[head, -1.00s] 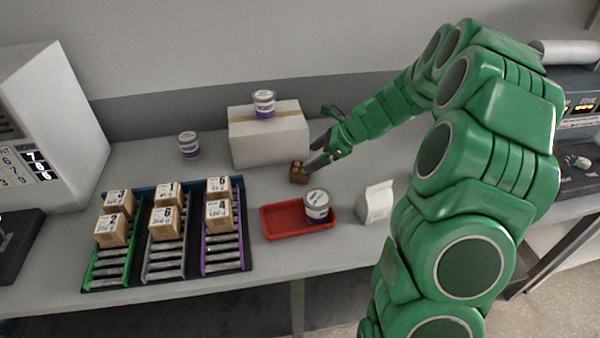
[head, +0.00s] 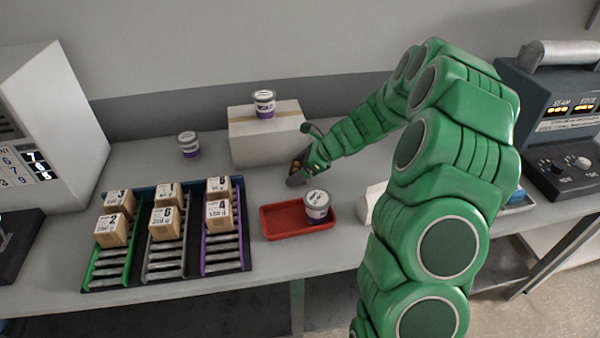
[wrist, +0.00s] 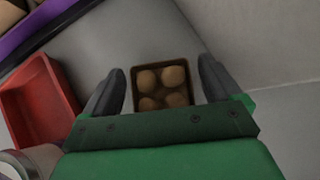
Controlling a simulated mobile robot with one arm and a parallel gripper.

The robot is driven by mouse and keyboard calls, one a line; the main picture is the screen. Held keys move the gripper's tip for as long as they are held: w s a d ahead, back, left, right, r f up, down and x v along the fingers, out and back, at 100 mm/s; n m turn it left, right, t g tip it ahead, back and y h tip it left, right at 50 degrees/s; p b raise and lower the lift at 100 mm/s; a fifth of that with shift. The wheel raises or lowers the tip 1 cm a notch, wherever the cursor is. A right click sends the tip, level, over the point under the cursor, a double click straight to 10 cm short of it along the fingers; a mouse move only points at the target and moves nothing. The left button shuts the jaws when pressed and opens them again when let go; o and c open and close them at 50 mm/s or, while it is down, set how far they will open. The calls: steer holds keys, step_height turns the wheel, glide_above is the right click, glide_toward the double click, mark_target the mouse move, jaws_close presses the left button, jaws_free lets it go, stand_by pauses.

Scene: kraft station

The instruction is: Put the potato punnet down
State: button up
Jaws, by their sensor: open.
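The potato punnet (wrist: 138,101) is a small brown tray holding several round potatoes. In the wrist view it sits upright on the grey table between the two fingers of my gripper (wrist: 160,92). The fingers are open, with a gap showing on each side of the punnet. In the head view my gripper (head: 299,172) is low over the table in front of the cardboard box, and it hides most of the punnet there.
A red tray (head: 270,229) with a labelled tub (head: 317,206) lies just in front. A large cardboard box (head: 268,140) with another tub (head: 264,104) on top stands behind. A rack (head: 118,265) of small numbered boxes is at the left. A white carton (head: 374,199) is partly hidden by my arm.

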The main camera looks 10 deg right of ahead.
mark_target(296, 166)
steer(key=shift+w+a+f, duration=0.15)
steer(key=shift+a+f, duration=0.1)
steer(key=c, duration=1.2)
steer(key=shift+r, duration=0.5)
step_height(296, 166, up, 3)
steer(key=shift+d+f, duration=0.1)
steer(key=shift+f, duration=0.1)
steer(key=shift+s+d+r, duration=0.1)
steer(key=shift+s+r, duration=1.5)
steer(key=shift+s, duration=0.75)
steer(key=shift+s+r, duration=1.55)
steer(key=shift+s, duration=0.75)
steer(key=shift+s+d+r, duration=0.1)
steer(key=shift+s+r, duration=1.5)
steer(key=shift+s, duration=0.75)
